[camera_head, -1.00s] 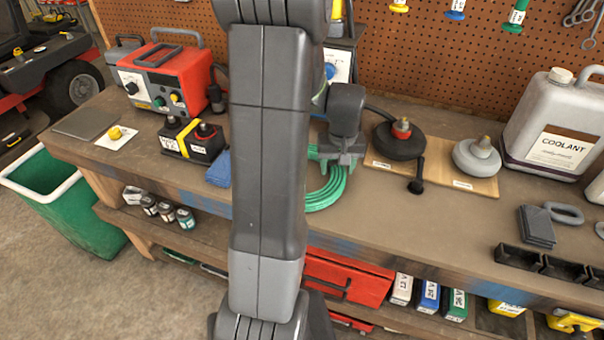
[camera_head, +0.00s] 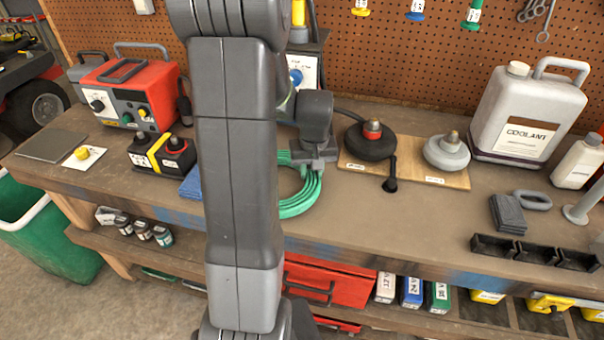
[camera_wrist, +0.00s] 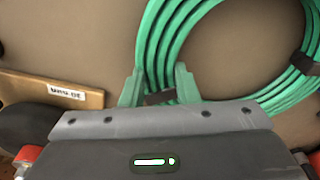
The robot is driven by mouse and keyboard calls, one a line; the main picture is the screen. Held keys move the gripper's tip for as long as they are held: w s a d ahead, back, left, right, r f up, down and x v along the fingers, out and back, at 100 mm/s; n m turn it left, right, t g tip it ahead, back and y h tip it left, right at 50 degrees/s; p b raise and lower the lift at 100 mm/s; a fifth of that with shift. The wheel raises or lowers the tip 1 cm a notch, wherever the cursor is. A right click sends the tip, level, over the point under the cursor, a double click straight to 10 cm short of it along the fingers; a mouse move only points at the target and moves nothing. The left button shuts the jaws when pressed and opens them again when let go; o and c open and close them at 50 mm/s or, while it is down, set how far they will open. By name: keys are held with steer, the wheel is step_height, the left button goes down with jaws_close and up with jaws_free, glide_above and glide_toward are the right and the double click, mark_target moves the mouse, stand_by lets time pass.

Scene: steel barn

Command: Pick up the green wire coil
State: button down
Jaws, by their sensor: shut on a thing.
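The green wire coil (camera_head: 302,199) lies on the workbench, partly hidden behind my arm in the head view. In the wrist view the coil (camera_wrist: 149,42) fills the upper right, with dark ties around its strands. My gripper (camera_wrist: 159,90) is shut on the coil's strands at a dark tie, one green-tinted finger on each side. In the head view my gripper (camera_head: 313,160) is over the coil's far edge. I cannot tell whether the coil is clear of the bench top.
A wooden board (camera_head: 410,177) with a black and a grey round device stands close right of my gripper. A coolant jug (camera_head: 525,118) stands farther right. Left of my arm are a yellow-and-black battery (camera_head: 162,154) and a red charger (camera_head: 130,90).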

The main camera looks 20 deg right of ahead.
step_height(320, 180, up, 18)
stand_by(0.6)
steer(key=shift+f, duration=0.1)
stand_by(0.5)
